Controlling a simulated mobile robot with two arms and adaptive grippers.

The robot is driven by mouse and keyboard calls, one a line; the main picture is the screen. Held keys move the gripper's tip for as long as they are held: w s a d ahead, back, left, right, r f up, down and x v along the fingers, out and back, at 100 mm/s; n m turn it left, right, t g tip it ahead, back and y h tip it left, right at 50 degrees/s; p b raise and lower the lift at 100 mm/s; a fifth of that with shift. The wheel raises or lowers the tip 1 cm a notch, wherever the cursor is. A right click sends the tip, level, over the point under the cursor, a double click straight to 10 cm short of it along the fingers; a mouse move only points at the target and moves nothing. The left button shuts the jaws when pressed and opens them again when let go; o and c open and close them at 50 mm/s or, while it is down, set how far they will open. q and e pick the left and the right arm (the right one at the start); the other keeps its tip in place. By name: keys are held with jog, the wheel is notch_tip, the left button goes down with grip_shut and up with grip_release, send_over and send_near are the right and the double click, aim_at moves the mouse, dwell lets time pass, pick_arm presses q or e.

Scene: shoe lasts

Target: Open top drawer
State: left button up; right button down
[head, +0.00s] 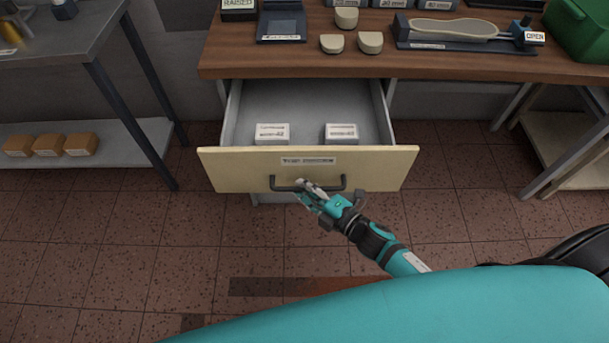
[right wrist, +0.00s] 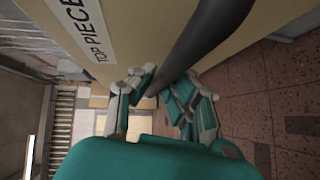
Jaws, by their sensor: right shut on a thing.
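The top drawer (head: 230,170) under the wooden workbench is pulled well out, with its cream front facing me. Its label also shows in the right wrist view (right wrist: 85,30). Inside it stand two small white boxes (head: 272,133) with grey bare floor around them. The dark bar handle (head: 336,186) runs across the front below the label; it also shows in the right wrist view (right wrist: 205,40). My right gripper (head: 305,187) is shut on the handle near its middle, its fingers around the bar in the right wrist view (right wrist: 158,92). My left gripper is not in view.
The wooden workbench top (head: 260,65) holds cream pieces, a blue tray and a shoe-shaped last on a stand. A green bin (head: 580,30) is at the right. A grey side table (head: 50,45) with brown boxes on its shelf stands left. Tiled floor before the drawer is free.

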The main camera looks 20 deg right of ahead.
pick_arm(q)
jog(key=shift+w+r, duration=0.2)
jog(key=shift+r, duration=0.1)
pick_arm(e)
jog(key=s+a, duration=0.1)
jog(key=s, duration=0.5)
jog(key=shift+a+r, duration=0.2)
jog(key=shift+a, duration=0.2)
jog(key=c, duration=1.3)
grip_release()
jog(key=shift+f, duration=0.1)
jog(key=shift+c, duration=0.2)
jog(key=shift+s, duration=0.1)
jog(key=v, duration=1.2)
jog(key=shift+f, duration=0.1)
